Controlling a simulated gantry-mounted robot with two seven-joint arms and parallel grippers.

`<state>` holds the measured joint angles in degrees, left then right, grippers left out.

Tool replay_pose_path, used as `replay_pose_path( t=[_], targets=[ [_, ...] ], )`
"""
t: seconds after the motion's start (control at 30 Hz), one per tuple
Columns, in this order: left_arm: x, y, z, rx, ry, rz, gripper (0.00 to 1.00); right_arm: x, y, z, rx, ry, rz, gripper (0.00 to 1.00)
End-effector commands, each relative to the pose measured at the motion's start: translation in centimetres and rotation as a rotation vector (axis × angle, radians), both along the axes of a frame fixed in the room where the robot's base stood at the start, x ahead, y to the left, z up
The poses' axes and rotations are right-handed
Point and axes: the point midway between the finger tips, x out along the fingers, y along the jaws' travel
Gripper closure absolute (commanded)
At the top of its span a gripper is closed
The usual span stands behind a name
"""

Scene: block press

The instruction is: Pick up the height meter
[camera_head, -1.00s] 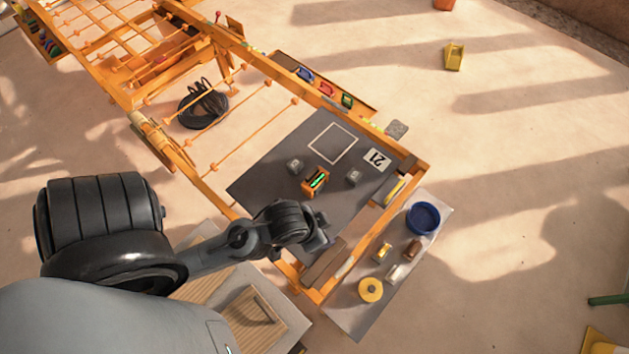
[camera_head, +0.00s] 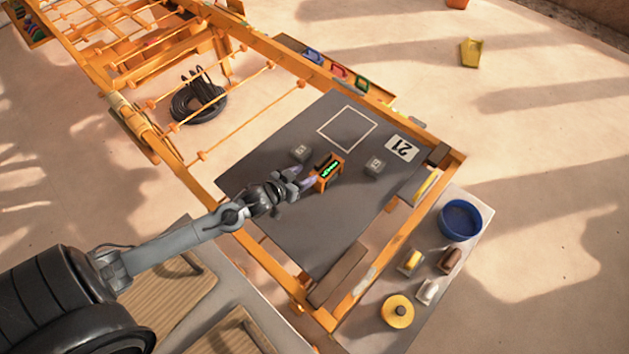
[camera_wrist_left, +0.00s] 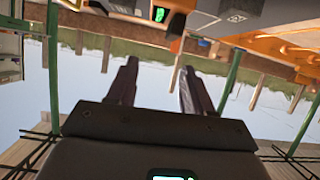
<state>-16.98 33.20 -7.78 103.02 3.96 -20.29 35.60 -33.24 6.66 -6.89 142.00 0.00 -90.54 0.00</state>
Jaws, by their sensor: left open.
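The height meter looks to be the small orange box with a lit green display (camera_head: 327,171), standing on the dark grey board (camera_head: 300,228). In the left wrist view its orange body and green display (camera_wrist_left: 162,14) show at the top edge, partly cut off. My left gripper (camera_head: 301,178) is open just left of the meter. Its two fingers (camera_wrist_left: 157,78) point toward the meter with nothing between them. The head view does not show clearly whether a fingertip touches the meter. My right gripper is in neither view.
Two grey numbered blocks (camera_head: 300,153) (camera_head: 375,166) stand on either side of the meter. A white "21" card (camera_head: 402,147) and a white square outline (camera_head: 347,128) lie beyond. Orange frame rails (camera_head: 400,232) border the board. A side table holds a blue bowl (camera_head: 461,219).

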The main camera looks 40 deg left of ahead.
Motion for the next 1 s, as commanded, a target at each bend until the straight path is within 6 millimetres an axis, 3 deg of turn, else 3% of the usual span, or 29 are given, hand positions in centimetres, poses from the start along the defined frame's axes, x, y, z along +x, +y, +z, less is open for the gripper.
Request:
replay_pose_path(
  t=[0.03, 0.2, 0.37, 0.7, 1.0],
  targets=[
    [0.6, 0.6, -1.8, 0.017, -0.010, -0.003, 0.49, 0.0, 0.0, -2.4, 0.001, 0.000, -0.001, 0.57],
    [1.9, 1.4, -2.4, 0.043, -0.037, -0.010, 0.49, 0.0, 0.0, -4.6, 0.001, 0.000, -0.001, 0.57],
    [2.9, 1.5, -2.7, 0.047, -0.049, -0.010, 0.49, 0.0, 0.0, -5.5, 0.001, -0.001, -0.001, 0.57],
    [6.8, 1.6, -4.2, 0.046, -0.049, -0.009, 0.49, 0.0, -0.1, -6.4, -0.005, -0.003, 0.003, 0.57],
    [8.3, 1.8, -4.9, 0.046, -0.049, -0.010, 0.49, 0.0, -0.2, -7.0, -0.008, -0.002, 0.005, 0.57]
  ],
)
